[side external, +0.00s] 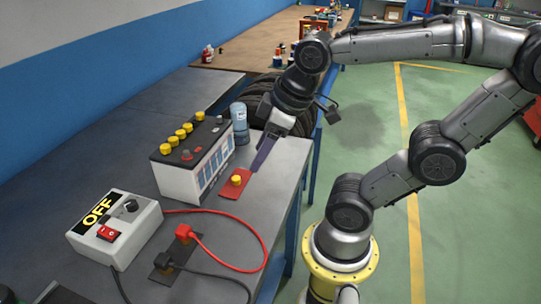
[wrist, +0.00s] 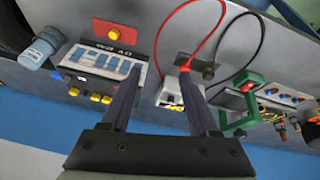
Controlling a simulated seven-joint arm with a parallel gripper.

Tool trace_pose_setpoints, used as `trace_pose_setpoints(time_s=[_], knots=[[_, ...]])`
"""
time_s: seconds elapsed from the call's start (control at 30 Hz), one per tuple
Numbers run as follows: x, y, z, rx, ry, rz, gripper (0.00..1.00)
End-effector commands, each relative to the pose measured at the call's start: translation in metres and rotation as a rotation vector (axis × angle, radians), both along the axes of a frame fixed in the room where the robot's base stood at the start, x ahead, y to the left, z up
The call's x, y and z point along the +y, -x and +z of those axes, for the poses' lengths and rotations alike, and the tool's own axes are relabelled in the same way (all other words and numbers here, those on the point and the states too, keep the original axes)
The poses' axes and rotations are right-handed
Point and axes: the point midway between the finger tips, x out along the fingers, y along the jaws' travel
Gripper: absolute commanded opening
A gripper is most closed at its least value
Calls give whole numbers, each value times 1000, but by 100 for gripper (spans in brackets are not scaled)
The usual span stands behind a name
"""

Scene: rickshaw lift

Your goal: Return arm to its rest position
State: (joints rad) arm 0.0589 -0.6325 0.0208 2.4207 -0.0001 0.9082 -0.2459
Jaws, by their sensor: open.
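My gripper (side external: 264,152) is above the workbench (side external: 120,143), close to a red plate with a yellow button (side external: 236,181). In the wrist view my gripper (wrist: 160,98) shows two dark fingers spread apart with nothing held between them. The red plate (wrist: 116,33) lies beyond the left finger there. My arm reaches in from the right in an arched pose, with its yellow base on the floor beside the bench.
A battery with yellow caps (side external: 193,160), a blue bottle (side external: 240,124) and a white OFF switch box (side external: 115,229) stand on the bench. Red and black cables (side external: 262,250) run from a clamp holder (side external: 176,254). A second table (side external: 262,40) stands behind. The green floor at right is open.

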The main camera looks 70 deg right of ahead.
Motion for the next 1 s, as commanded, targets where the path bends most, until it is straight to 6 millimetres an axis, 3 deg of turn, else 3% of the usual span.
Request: trace_pose_setpoints(time_s=[0.1,0.23,1.0], knots=[[8,17,-2,-51,-66,-99,61],[11,23,-3,-70,-102,-154,61],[11,24,-3,-70,-107,-162,61]])
